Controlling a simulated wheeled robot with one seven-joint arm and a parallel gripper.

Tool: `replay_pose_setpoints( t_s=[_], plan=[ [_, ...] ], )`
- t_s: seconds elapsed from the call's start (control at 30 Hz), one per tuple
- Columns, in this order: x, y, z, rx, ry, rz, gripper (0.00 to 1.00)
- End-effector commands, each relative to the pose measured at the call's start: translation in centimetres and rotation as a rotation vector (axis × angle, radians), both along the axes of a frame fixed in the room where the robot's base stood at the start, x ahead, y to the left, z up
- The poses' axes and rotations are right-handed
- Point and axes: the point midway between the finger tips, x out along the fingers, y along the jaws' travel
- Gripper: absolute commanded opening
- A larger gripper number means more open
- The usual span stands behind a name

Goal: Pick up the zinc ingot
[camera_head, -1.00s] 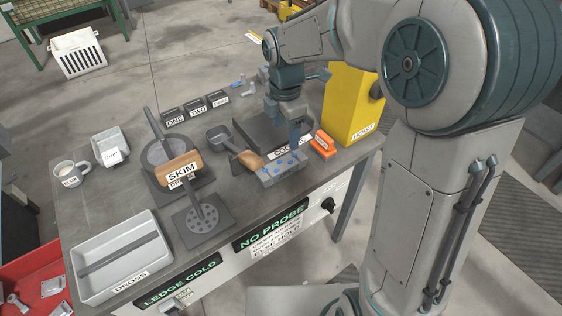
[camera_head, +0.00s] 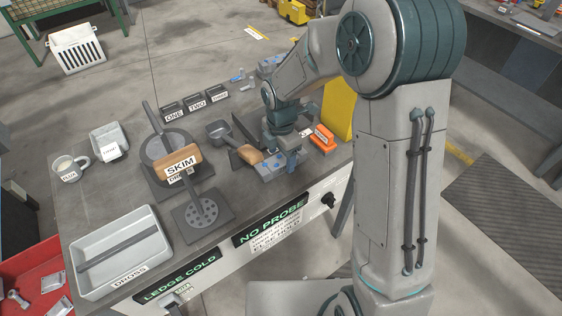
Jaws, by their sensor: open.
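A grey block with blue marks (camera_head: 268,172) lies near the front edge of the workbench, right of the wooden-handled skimmer. It looks like the zinc ingot, but I see no readable label on it. A similar grey piece with blue marks (camera_head: 270,67) is at the back of the bench, partly behind my arm. My gripper (camera_head: 290,161) is open and points down at the right end of the front block. The fingers partly hide that end, and I cannot tell whether they touch it.
An orange labelled block (camera_head: 323,137) stands close right of my gripper, with a yellow box (camera_head: 340,108) behind it. A ladle (camera_head: 222,132) lies to the left. The SKIM tool (camera_head: 203,211), a crucible (camera_head: 150,148) and the DROSS tray (camera_head: 148,222) fill the left side.

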Motion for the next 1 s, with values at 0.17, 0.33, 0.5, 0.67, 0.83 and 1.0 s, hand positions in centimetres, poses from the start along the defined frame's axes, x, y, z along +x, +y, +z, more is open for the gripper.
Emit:
replay_pose_setpoints(
  t_s=[0.17,0.33,0.5,0.67,0.83,1.0],
  plan=[
    [0.0,0.0,-1.9,-0.001,0.001,0.0,0.67],
    [0.0,0.0,-2.0,0.001,-0.001,0.0,0.67],
    [0.0,0.0,-2.0,0.001,-0.001,-0.001,0.39],
    [0.0,0.0,-2.0,0.001,-0.001,-0.001,0.0],
    [0.1,0.0,-1.8,0.001,-0.005,-0.001,0.0],
    [0.1,0.0,-1.7,0.001,-0.005,-0.001,0.0]
  ],
)
